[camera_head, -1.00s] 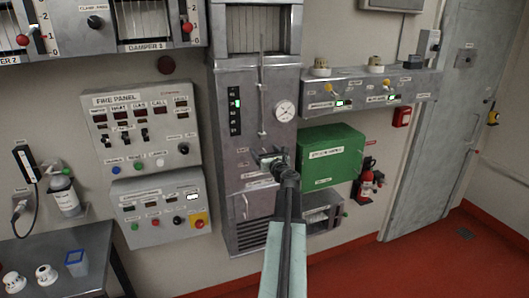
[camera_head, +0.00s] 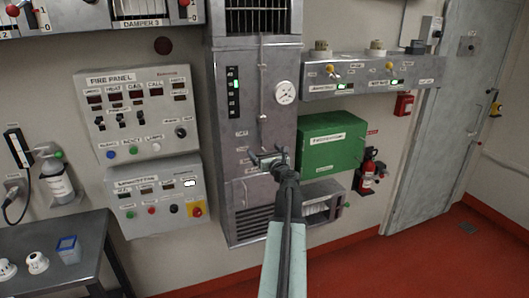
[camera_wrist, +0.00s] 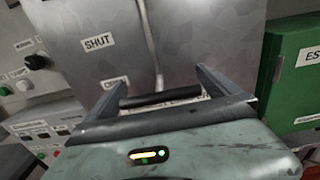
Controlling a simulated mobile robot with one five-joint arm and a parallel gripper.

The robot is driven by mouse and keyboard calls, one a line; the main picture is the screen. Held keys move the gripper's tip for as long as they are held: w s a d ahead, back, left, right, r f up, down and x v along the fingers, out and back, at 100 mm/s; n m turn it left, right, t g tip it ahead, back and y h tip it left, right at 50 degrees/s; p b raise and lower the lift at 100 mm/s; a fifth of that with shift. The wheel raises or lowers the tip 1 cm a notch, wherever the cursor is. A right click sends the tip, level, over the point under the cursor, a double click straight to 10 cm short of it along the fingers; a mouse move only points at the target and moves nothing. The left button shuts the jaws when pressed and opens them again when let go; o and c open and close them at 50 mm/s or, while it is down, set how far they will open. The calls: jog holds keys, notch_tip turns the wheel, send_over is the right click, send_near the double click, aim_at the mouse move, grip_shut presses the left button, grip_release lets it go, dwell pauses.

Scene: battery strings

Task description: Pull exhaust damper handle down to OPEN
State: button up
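The exhaust damper handle is a thin vertical rod (camera_head: 262,88) on the grey metal cabinet. Its lower end is by my gripper (camera_head: 267,159). In the wrist view the rod (camera_wrist: 150,40) runs down between the two fingers of my gripper (camera_wrist: 163,76). A dark crossbar (camera_wrist: 160,98) spans the gap between them; I cannot tell whether its ends touch the fingers. The fingers are wide apart. A SHUT label (camera_wrist: 98,42) is up and left of the crossbar; a partly hidden label (camera_wrist: 115,82), apparently OPEN, is beside the left fingertip.
A round gauge (camera_head: 286,94) and a green box (camera_head: 331,143) are right of the rod. A fire panel (camera_head: 141,112) hangs left. A grey table (camera_head: 95,240) is at lower left. A fire extinguisher (camera_head: 369,172) hangs right. The red floor (camera_head: 430,260) is clear at right.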

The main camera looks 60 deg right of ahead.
jog(key=v, duration=0.8)
jog(key=shift+w, duration=0.1)
dwell(0.3)
